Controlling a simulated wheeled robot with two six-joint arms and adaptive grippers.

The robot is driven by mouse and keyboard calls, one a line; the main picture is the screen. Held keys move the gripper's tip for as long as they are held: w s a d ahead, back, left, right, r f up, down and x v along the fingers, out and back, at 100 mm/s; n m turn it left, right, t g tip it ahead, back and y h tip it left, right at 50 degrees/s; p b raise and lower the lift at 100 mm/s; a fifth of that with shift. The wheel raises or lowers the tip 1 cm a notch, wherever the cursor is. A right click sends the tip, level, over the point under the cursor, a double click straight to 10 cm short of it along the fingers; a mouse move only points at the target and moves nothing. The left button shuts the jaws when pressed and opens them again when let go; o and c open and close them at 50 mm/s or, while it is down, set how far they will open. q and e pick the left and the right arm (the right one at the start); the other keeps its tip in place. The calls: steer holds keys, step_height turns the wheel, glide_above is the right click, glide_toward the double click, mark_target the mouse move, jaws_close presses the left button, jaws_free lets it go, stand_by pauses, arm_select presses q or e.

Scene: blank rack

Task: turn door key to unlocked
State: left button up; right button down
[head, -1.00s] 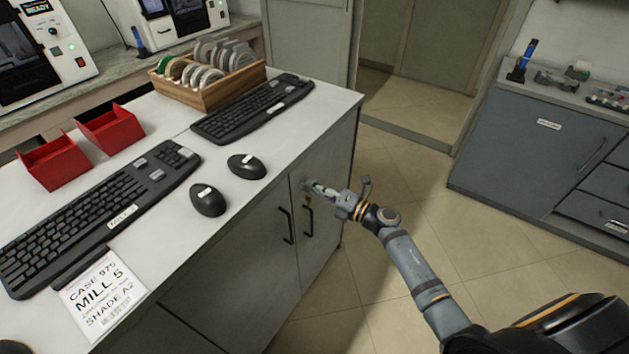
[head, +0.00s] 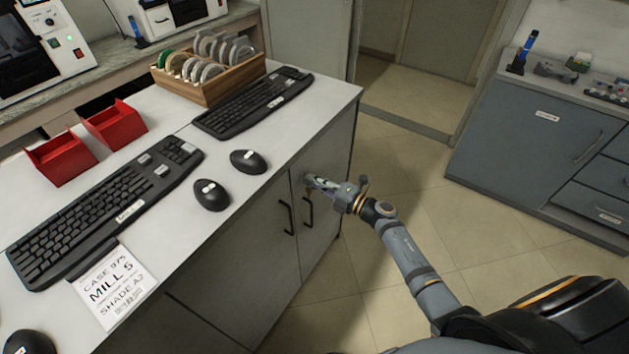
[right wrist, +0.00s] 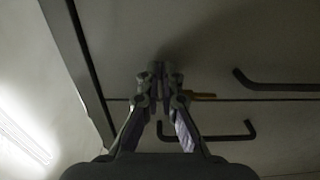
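The door key is mostly hidden by my right gripper (head: 308,180), which is at the upper part of the cabinet door (head: 325,172), below the counter's edge. In the right wrist view, the fingertips of this gripper (right wrist: 160,88) are close together against the door, with a narrow dark piece, seemingly the key's head (right wrist: 160,72), between them. A small brass-coloured piece (right wrist: 203,96) shows beside the fingertips. Whether the lock is turned cannot be seen. My left gripper is not in view.
Two dark bar handles (head: 287,217) stand out from the doors close below the gripper. The counter (head: 225,215) above holds keyboards, mice, red bins (head: 115,125) and a wooden rack (head: 210,88). The floor right of the cabinet is clear.

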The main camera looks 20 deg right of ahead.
steer(key=c, duration=1.6)
jaws_free()
steer(key=shift+w, duration=0.1)
steer(key=shift+o, duration=0.2)
steer(key=v, duration=1.2)
steer(key=shift+d+f, duration=0.1)
